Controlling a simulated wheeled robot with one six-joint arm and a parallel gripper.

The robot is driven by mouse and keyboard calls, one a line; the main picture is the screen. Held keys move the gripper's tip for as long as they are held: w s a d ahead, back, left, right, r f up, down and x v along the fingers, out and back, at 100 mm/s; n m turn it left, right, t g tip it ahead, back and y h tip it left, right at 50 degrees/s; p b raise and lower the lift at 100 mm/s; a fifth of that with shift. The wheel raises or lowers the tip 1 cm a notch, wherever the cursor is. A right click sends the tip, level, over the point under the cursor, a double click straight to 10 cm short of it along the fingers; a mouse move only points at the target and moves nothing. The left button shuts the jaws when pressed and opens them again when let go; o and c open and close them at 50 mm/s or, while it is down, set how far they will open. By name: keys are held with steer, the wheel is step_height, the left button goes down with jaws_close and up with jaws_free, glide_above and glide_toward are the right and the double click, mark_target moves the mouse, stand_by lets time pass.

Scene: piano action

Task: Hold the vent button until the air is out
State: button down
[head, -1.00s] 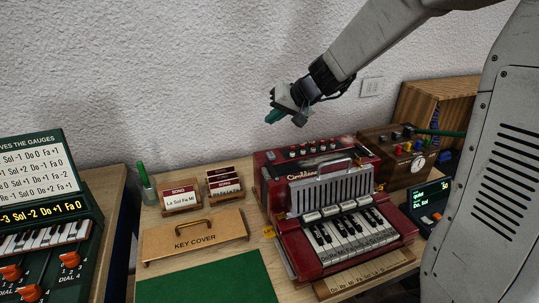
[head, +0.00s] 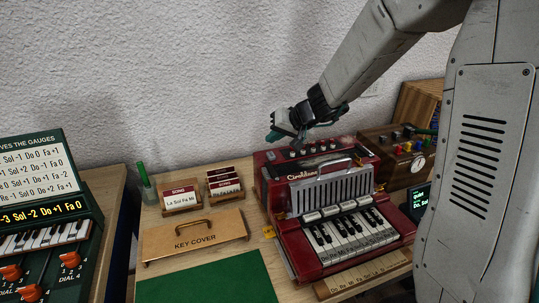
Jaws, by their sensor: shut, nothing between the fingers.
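A red accordion-like instrument (head: 340,258) stands on the wooden table, with a silver grille, white and black keys, and a row of small knobs or buttons (head: 316,150) along its top. Which of these is the vent button I cannot tell. My gripper (head: 272,137) is shut and empty.
A wooden box with coloured knobs and a round gauge (head: 418,163) stands to the right, with a small dark display (head: 420,198) partly hidden by my body. A key cover (head: 194,239), song cards (head: 181,200) and a green mat (head: 207,282) lie left. A green console (head: 40,215) stands far left.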

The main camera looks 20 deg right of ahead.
mark_target(267, 153)
steer(key=shift+f, duration=1.25)
steer(key=shift+f, duration=0.1)
stand_by(1.1)
steer(key=shift+f, duration=0.3)
steer(key=shift+f, duration=0.45)
stand_by(0.5)
stand_by(3.8)
steer(key=shift+r, duration=0.9)
